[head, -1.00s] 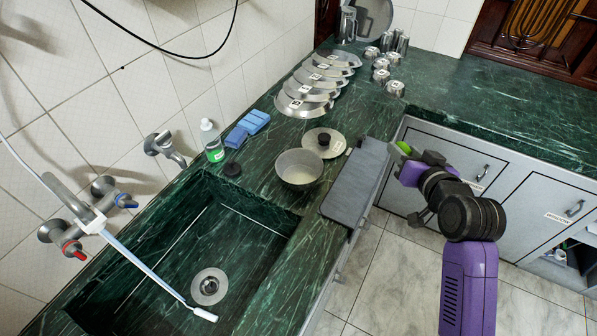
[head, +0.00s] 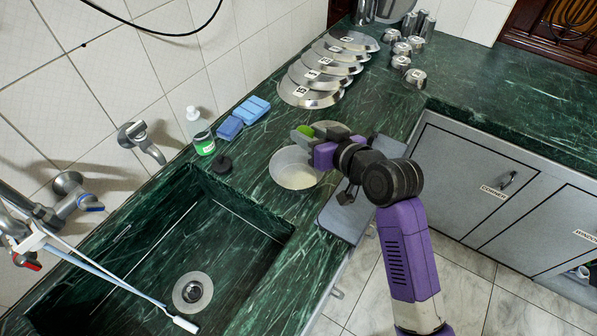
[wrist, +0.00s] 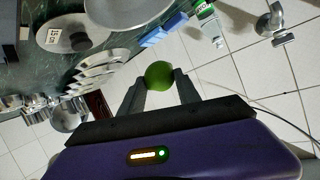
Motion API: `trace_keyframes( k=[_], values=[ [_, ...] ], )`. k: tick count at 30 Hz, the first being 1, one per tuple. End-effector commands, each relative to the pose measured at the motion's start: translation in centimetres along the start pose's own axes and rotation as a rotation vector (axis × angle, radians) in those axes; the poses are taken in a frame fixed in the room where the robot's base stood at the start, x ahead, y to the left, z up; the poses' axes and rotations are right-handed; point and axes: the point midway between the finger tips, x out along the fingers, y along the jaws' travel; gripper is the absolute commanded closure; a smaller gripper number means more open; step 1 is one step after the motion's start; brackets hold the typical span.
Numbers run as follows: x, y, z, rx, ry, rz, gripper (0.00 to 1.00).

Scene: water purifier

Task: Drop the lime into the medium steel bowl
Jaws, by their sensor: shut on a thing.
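My gripper (head: 303,135) is shut on the green lime (head: 306,131). In the wrist view the lime (wrist: 159,75) sits between the two fingertips (wrist: 160,82). A round grey metal bowl (head: 296,176) stands upright on the green counter beside the sink; it looks like the steel bowl, and its inside looks pale. In the head view the gripper and lime appear just above and behind the bowl's far rim. The lime's exact height over the counter is hard to tell. My gripper hides part of the lid behind it.
A round lid (head: 326,127) lies behind the bowl, and a grey board (head: 345,215) lies to its right. Steel plates (head: 310,91) and several cups (head: 402,62) stand farther back. The sink (head: 150,270), green bottle (head: 203,140) and blue sponges (head: 243,115) are left.

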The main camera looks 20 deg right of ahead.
Motion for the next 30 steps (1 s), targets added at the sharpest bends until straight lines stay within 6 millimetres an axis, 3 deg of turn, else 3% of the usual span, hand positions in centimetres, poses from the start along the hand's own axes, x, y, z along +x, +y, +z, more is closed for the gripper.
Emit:
trace_keyframes(
  k=[13, 25, 26, 29, 30],
  values=[
    [1.9, 1.1, 4.5, 0.001, 0.0, 0.001, 1.0],
    [2.0, 1.2, 4.9, 0.001, 0.001, 0.002, 1.0],
    [2.0, 1.2, 4.9, 0.001, 0.001, 0.002, 0.55],
    [2.0, 1.2, 4.9, 0.001, 0.001, 0.002, 0.35],
    [2.0, 1.2, 4.9, 0.001, 0.001, 0.002, 0.35]
  ],
)
